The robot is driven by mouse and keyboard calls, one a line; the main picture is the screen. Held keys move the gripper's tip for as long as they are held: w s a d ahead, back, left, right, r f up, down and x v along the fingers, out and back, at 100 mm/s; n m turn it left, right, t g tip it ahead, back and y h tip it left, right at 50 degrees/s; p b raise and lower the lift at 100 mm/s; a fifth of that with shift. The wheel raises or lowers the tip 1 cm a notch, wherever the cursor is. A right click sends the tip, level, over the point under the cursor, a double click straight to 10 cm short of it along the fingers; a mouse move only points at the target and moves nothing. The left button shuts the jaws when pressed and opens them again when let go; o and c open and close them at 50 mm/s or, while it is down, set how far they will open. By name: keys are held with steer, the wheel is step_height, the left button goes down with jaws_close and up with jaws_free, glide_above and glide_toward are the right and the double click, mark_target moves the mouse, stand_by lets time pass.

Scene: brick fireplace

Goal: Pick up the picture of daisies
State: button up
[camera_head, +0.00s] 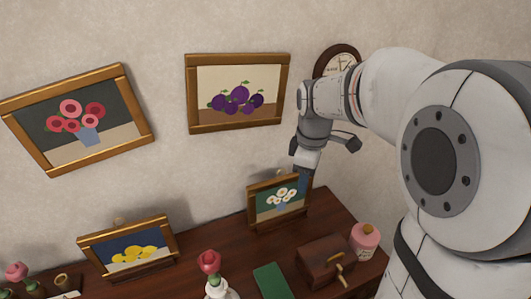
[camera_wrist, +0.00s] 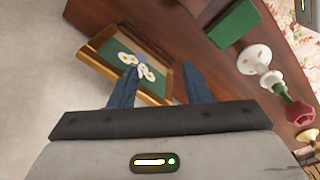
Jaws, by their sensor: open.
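The picture of daisies (camera_head: 265,209) stands on the dark wooden cabinet top, leaning near the wall. It has a gold frame and shows white daisies in a pale blue vase on a green ground. In the wrist view the same picture (camera_wrist: 104,52) lies just ahead of my gripper (camera_wrist: 160,80). The two blue fingers are apart, and they overlap the picture's near edge in that view. Whether they touch the frame I cannot tell. In the head view my gripper (camera_head: 302,178) is just behind the picture's upper right corner, partly hidden by it.
On the cabinet (camera_head: 215,243) are a lemon picture (camera_head: 128,246), a green book (camera_head: 272,281), a brown box (camera_head: 325,262), a pink jar (camera_head: 364,240) and a white vase with a red rose (camera_head: 209,262). Flower (camera_head: 75,121) and plum (camera_head: 238,93) pictures and a clock (camera_head: 337,60) hang above.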

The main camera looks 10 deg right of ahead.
mark_target(294, 175)
steer(key=w+f+n, duration=0.1)
steer(key=w+n, duration=0.2)
steer(key=w+f+n, duration=0.1)
steer(key=w+n, duration=0.2)
steer(key=w, duration=0.1)
steer(key=w+f+n+g+p, duration=0.1)
steer(key=w+n, duration=0.1)
steer(key=w, duration=0.2)
steer(key=shift+a+f+n, duration=0.1)
steer(key=shift+n, duration=0.3)
steer(key=f, duration=0.2)
steer(key=f+p, duration=0.1)
steer(key=f, duration=0.1)
steer(key=w+f, duration=0.1)
steer(key=f, duration=0.1)
steer(key=shift+f, duration=0.15)
steer(key=shift+s+f, duration=0.1)
steer(key=shift+f, duration=0.45)
steer(key=shift+c, duration=0.5)
jaws_close()
